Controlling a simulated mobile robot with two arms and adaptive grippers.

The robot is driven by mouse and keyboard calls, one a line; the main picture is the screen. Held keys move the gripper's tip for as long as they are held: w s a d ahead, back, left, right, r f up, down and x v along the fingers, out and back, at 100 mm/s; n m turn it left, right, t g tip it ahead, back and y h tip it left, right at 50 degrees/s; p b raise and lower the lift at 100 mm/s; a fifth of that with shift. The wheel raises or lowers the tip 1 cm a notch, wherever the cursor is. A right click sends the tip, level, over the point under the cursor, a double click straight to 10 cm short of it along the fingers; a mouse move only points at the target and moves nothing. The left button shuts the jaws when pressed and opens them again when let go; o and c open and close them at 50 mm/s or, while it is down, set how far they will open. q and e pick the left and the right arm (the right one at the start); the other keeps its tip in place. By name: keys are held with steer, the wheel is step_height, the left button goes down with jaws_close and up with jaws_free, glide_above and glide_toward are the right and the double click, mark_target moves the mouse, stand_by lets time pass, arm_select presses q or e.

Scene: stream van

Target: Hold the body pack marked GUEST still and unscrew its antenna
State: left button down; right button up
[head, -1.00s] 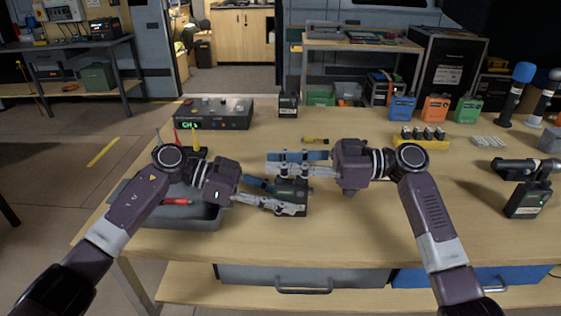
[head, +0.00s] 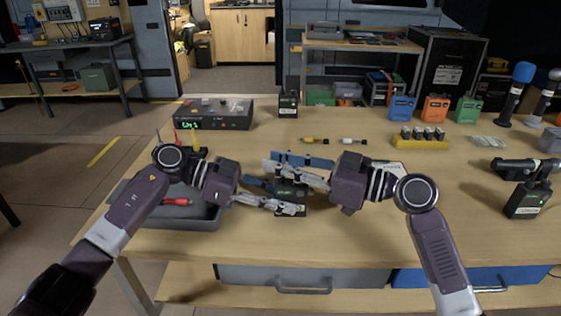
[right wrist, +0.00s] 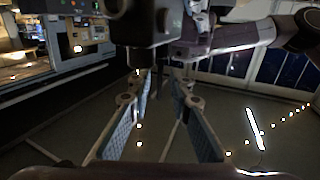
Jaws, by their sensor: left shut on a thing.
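A dark body pack (head: 291,208) stands at the middle of the table; its label is not readable and my grippers partly cover it. My left gripper (head: 290,197) is shut on this pack from the left. My right gripper (head: 285,167) comes in from the right, just above the pack's top, with its fingers tilted. In the right wrist view the two blue-padded fingers (right wrist: 161,82) stand apart, with a gap between them. The dark pack seems to show beyond the fingertips. The antenna cannot be made out clearly between the fingers.
A grey tray (head: 150,217) with a red tool lies at left. A mixer box (head: 215,115) and another pack (head: 288,105) stand behind. Small yellow (head: 314,140) and white (head: 353,140) items lie beyond my right gripper. A third pack (head: 524,203) stands far right.

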steer(key=shift+m+t+h, duration=0.3)
steer(key=shift+t, duration=0.1)
steer(key=shift+s+m+t+h, duration=0.1)
steer(key=shift+m+t+h, duration=1.2)
steer(key=shift+t, duration=0.8)
steer(key=shift+m+t, duration=0.3)
steer(key=shift+m, duration=0.2)
jaws_close()
steer(key=shift+n+g, duration=0.4)
steer(key=shift+n+g+y, duration=1.5)
steer(key=shift+n+g, duration=0.1)
steer(key=shift+g, duration=0.7)
